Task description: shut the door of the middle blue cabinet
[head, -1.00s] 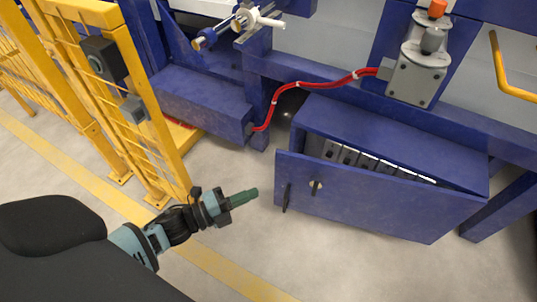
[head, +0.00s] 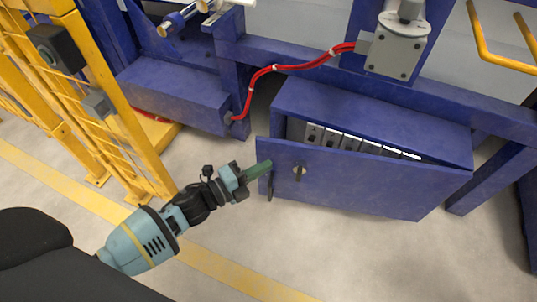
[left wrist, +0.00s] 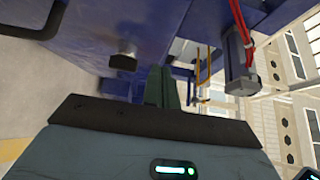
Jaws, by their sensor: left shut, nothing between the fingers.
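The middle blue cabinet (head: 385,125) stands low under the blue frame. Its door (head: 350,182) is ajar, swung out at its left edge, and a row of grey switches (head: 345,140) shows in the gap above it. A dark handle (head: 269,188) and a round latch (head: 299,172) are on the door's left part. My left gripper (head: 262,169) is shut and empty, its green fingers at the door's left edge by the handle; I cannot tell if they touch. In the left wrist view the fingers (left wrist: 161,85) point along the blue door (left wrist: 95,35). My right gripper is not in view.
A yellow fence (head: 120,110) stands at the left. A blue box (head: 178,95) with a red cable (head: 290,67) is left of the cabinet. Grey floor (head: 340,250) in front of the door is clear.

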